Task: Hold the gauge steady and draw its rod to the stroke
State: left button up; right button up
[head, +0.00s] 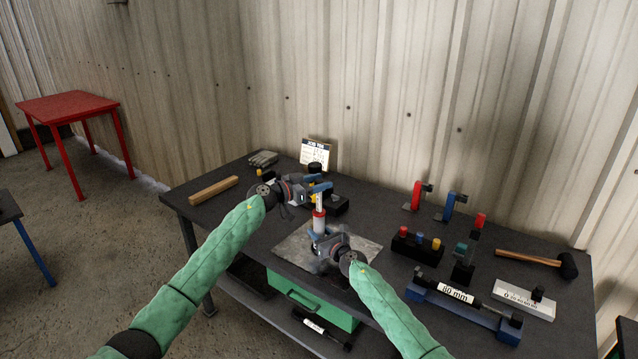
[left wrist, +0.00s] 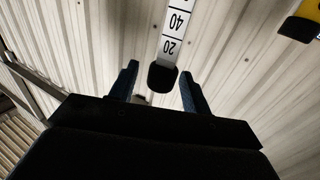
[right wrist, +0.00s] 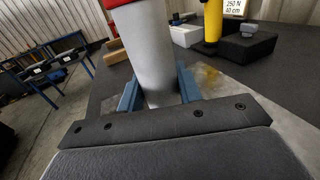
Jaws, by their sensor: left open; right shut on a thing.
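The gauge has a pale grey cylinder (head: 319,224) with a red collar (head: 319,212), standing upright over the grey plate (head: 362,250). Its body fills the middle of the right wrist view (right wrist: 150,58). My right gripper (head: 320,240) is shut on this body from the front. A white rod (head: 320,199) rises from the collar. In the left wrist view a white scale strip (left wrist: 174,35) reads 20 and 40, with a black end (left wrist: 162,77). My left gripper (head: 322,187) is open at the rod's upper part, its blue fingers either side of the black end, apart from it.
A job card (head: 315,153) stands at the back. A wooden bar (head: 213,190) lies at left. At right are a block with coloured pegs (head: 417,247), red and blue clamps, a mallet (head: 537,260) and a blue fixture labelled 80 mm (head: 462,305). A green drawer (head: 310,300) hangs below.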

pick_arm(q)
jog(key=v, duration=1.1)
jog(key=shift+s+a, duration=0.2)
jog(key=shift+a, duration=0.15)
pick_arm(e)
jog(key=o, duration=1.2)
jog(key=shift+s+d, duration=0.1)
jog(key=shift+s, duration=0.05)
